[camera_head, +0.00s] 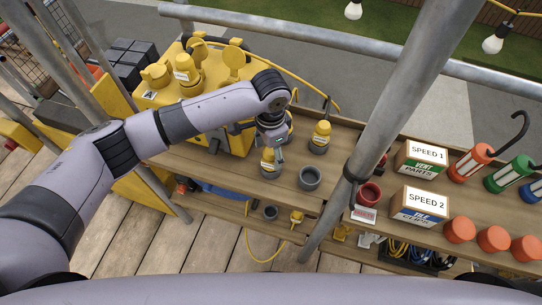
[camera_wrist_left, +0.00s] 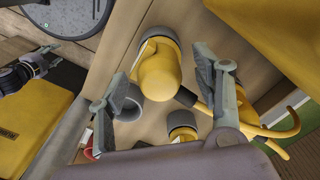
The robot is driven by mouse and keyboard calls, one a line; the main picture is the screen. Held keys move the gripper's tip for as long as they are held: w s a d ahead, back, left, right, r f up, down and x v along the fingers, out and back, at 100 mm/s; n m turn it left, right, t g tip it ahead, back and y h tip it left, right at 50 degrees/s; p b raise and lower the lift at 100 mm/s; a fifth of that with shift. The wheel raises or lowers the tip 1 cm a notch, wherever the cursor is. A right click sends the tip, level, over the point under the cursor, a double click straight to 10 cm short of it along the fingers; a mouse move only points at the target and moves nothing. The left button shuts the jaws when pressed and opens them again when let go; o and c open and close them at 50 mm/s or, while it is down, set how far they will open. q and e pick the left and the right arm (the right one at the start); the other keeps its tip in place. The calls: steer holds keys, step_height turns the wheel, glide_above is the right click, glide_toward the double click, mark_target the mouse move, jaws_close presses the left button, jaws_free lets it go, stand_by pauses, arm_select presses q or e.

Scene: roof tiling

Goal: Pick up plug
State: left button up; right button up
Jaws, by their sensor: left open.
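A yellow plug (camera_head: 267,158) with a grey collar stands on the wooden shelf, directly below my left gripper (camera_head: 274,138). In the left wrist view this plug (camera_wrist_left: 159,76) lies between the two spread fingers of the left gripper (camera_wrist_left: 160,66). The gripper is open, and I see no finger closed on the plug. A second yellow plug (camera_head: 320,136) with a grey collar stands to the right and farther back. It also shows lower in the left wrist view (camera_wrist_left: 183,122). My right gripper is not recognisable in either view.
An empty grey socket cup (camera_head: 309,178) stands just right of the near plug. A yellow power box (camera_head: 220,130) with cables is at left. A metal pole (camera_head: 385,100) crosses the shelf. Boxes labelled SPEED 1 (camera_head: 427,152) and SPEED 2 (camera_head: 425,198) are at right.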

arm_select(q)
steer(key=shift+f, duration=0.9)
steer(key=c, duration=1.4)
